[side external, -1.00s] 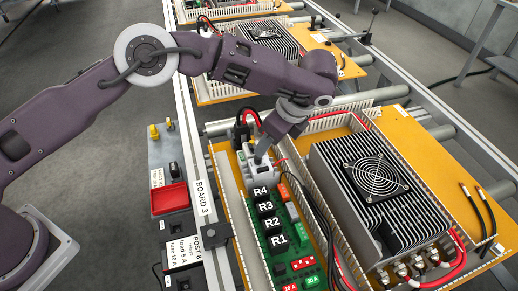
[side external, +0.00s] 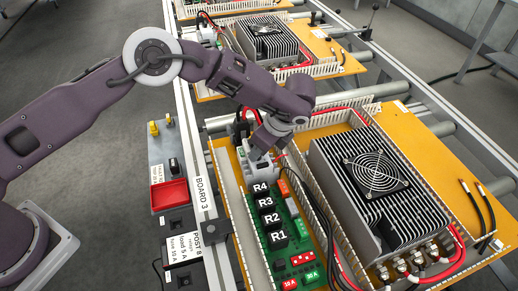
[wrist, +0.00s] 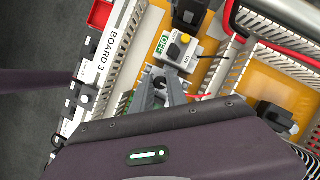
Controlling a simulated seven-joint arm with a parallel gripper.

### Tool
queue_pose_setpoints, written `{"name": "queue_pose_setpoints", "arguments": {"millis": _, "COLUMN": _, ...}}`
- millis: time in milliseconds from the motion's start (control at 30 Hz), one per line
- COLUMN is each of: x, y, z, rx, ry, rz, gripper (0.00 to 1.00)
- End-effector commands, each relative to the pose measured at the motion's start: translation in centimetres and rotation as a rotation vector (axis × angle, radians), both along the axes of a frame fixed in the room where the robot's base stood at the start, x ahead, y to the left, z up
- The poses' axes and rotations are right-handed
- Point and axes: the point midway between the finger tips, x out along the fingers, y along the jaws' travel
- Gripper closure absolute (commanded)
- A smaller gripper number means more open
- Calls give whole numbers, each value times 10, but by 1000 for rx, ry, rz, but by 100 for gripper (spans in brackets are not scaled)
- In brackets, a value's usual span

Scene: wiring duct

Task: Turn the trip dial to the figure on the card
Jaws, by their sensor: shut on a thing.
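The card (side external: 185,247) is the white label on the post at the left of the board; I read "POST 8", "load 5 A" and "fuse 10 A" on it. The trip dial (wrist: 159,82) is a small dark round knob in the wrist view, on the grey unit near the ON/OFF switch. My gripper (wrist: 160,92) has its two fingers closed on the dial from both sides. In the side view my gripper (side external: 257,154) reaches down to the grey unit at the far left end of the board. The dial's scale and pointer are hidden or too small to read.
Black relays R1 to R4 (side external: 268,218) stand on the green board just in front. A large finned heatsink with a fan (side external: 370,170) stands to the right. Slotted wiring duct and red cables surround the grey unit. A red bin (side external: 168,195) is at the left.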

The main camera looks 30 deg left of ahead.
Motion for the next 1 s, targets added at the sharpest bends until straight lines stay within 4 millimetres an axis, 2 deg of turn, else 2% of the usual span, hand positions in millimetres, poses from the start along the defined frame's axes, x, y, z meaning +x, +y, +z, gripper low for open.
{"name": "queue_pose_setpoints", "arguments": {"millis": 367, "x": -1, "y": 0, "z": 0, "rx": 1, "ry": 2, "rz": -81, "gripper": 100}}
{"name": "queue_pose_setpoints", "arguments": {"millis": 1000, "x": -3, "y": 1, "z": 0, "rx": 2, "ry": 4, "rz": -652, "gripper": 100}}
